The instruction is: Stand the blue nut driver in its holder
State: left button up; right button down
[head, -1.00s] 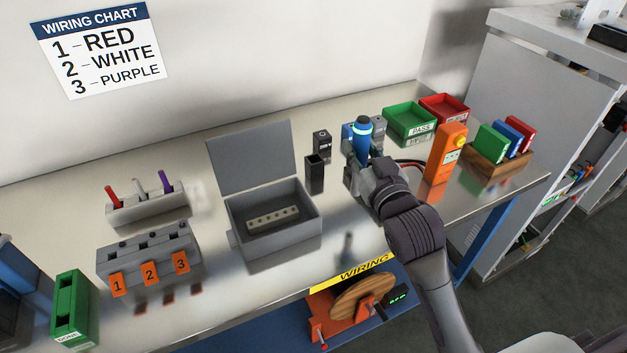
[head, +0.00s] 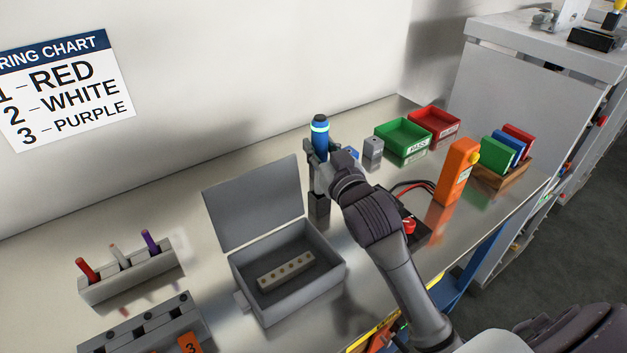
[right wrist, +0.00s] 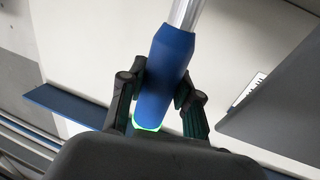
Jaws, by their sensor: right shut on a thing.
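The blue nut driver (head: 320,138) is upright in the head view, its blue handle with a glowing green-cyan ring on top. My right gripper (head: 319,170) is shut on the handle. In the right wrist view the blue handle (right wrist: 165,75) sits between the two fingers of the gripper (right wrist: 160,95), and the metal shaft (right wrist: 186,14) runs out of the top edge. A dark square holder (head: 319,205) stands on the table just below the gripper, partly hidden by it. The shaft's tip is hidden, so I cannot tell whether it is inside the holder. My left gripper is out of view.
An open grey box (head: 287,285) with its lid up stands left of the holder. A small grey block (head: 373,147), green tray (head: 403,143), red tray (head: 434,122) and orange tester (head: 456,173) stand to the right. A black unit with a red button (head: 409,226) is near my arm.

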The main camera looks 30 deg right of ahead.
aim_at(320, 191)
notch_tip(320, 191, down, 3)
jog(key=shift+s, duration=0.15)
notch_tip(320, 191, down, 3)
jog(key=shift+r, duration=0.15)
jog(key=c, duration=1.1)
grip_release()
jog(key=o, duration=0.3)
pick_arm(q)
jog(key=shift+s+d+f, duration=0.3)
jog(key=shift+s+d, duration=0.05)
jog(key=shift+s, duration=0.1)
